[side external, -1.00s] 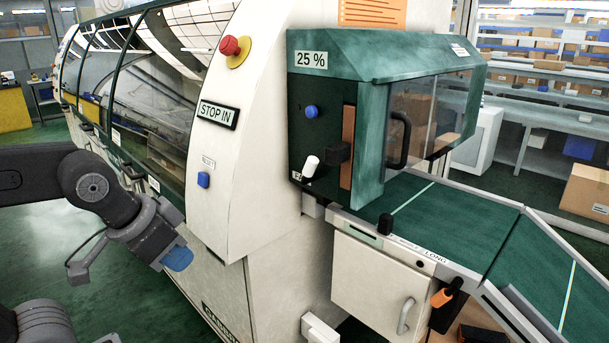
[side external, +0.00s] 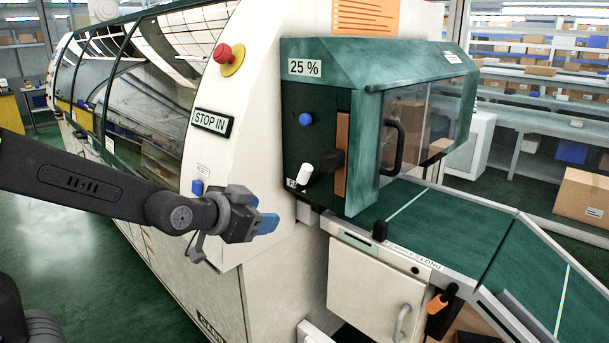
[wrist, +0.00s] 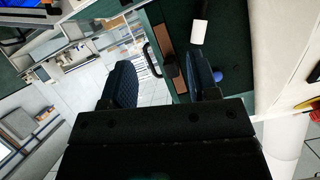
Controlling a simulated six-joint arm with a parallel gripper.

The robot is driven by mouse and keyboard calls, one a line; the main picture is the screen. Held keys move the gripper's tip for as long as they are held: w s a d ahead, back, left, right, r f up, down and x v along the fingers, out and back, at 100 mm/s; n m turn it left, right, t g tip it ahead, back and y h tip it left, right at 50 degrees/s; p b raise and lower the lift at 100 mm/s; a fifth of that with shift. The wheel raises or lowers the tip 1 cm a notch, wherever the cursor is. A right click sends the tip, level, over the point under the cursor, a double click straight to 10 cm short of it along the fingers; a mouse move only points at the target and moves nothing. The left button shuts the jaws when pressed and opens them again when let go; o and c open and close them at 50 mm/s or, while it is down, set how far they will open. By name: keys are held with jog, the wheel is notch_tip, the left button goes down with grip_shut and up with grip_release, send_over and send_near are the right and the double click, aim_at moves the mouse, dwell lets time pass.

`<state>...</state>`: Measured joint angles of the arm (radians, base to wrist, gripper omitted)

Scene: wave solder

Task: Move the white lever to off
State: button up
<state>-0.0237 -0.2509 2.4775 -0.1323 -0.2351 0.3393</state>
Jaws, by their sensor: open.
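The white lever (side external: 330,161) is a short white cylinder low on the dark front panel of the green box, under the blue knob. It leans up and to the right from its base. It also shows in the wrist view (wrist: 198,32), near the top, just beyond the right fingertip. My gripper (side external: 268,221) is to the left of the lever and lower, apart from it, in front of the white machine wall. In the wrist view my gripper (wrist: 163,80) has its two dark fingers wide apart with nothing between them. The lever's base label is too small to read.
A black knob (side external: 331,161) sits right beside the lever, by an orange strip (side external: 342,150). The blue knob (side external: 305,119) is above. A red stop button (side external: 222,53) and a blue reset button (side external: 197,187) are on the white machine. The green conveyor (side external: 440,222) extends right.

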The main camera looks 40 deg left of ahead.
aim_at(302, 176)
jog(key=w+a+t+y, duration=0.1)
jog(key=w+a, duration=0.1)
jog(key=w, duration=0.4)
jog(key=w+a+t+y, duration=0.1)
jog(key=w+a+t, duration=0.1)
jog(key=w, duration=0.4)
jog(key=w+a+t+y, duration=0.1)
jog(key=w+a, duration=0.1)
jog(key=w, duration=0.5)
jog(key=shift+a, duration=0.2)
grip_shut()
